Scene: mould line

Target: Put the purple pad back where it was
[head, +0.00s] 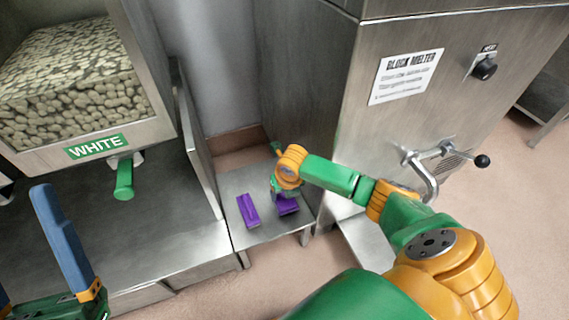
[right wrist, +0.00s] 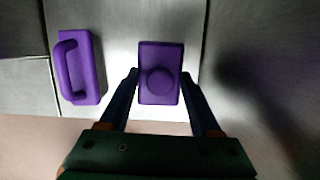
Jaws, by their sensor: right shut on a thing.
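A purple pad with a round knob (right wrist: 160,58) is between the two blue fingers of my right gripper (right wrist: 160,78), which is shut on it. In the head view the same purple pad (head: 288,207) shows under my right gripper (head: 284,190), at the right side of a low steel shelf (head: 262,232). My gripper hides part of it there. I cannot tell whether its underside touches the shelf. My left gripper (head: 40,215) is at the lower left of the head view, with one blue finger showing. It looks open and empty, partly cut off by the frame.
A purple block with an arched handle (head: 248,210) lies on the shelf just left of the pad. A steel divider (head: 195,140) and the WHITE hopper (head: 95,147) with its green spout (head: 124,180) stand left. The block melter (head: 400,110) rises close on the right.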

